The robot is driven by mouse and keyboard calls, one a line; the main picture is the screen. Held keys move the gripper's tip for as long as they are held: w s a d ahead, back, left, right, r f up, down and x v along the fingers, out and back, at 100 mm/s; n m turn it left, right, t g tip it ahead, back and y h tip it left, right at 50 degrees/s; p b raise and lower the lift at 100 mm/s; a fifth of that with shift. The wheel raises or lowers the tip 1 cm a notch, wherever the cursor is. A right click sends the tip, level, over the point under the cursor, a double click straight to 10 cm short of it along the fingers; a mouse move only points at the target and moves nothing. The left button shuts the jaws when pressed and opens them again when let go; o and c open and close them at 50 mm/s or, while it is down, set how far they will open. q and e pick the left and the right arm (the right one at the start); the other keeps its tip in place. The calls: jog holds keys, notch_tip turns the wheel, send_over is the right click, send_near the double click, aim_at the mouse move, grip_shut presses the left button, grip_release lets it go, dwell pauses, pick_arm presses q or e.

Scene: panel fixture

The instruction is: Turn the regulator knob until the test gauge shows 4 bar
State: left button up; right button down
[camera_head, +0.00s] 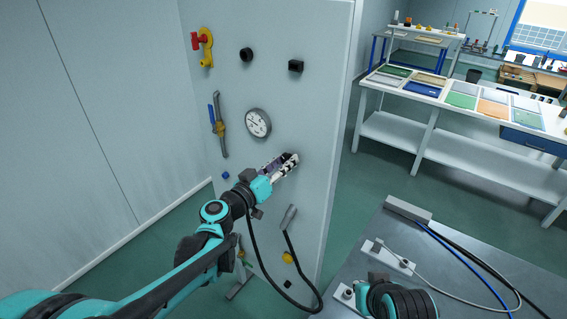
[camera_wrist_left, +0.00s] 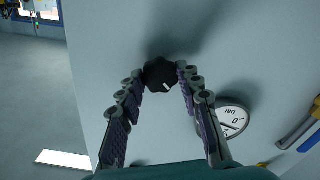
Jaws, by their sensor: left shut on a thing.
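The regulator knob (camera_wrist_left: 159,73) is black and lobed with a white mark, on the pale panel (camera_wrist_left: 110,45). In the left wrist view, the fingertips of my left gripper (camera_wrist_left: 160,72) are closed on its two sides. In the head view, my left gripper (camera_head: 291,160) is at the panel and hides the knob. The round white test gauge (camera_head: 258,122) is on the panel, up and left of the gripper. The gauge also shows in the left wrist view (camera_wrist_left: 234,119), partly behind a finger. Its reading is too small to tell. My right gripper is not in view.
A dark table (camera_head: 450,290) with cables stands at lower right.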

pick_arm(q)
jog(key=shift+s+d+f+m+b, duration=0.1)
jog(key=shift+m+b, duration=0.1)
jog(key=shift+m, duration=8.5)
jog(key=shift+f+m+b, duration=0.1)
jog(key=shift+m+b, duration=0.05)
jog(key=shift+m, duration=8.55)
jog(key=o, duration=1.2)
jog(key=shift+c, duration=0.2)
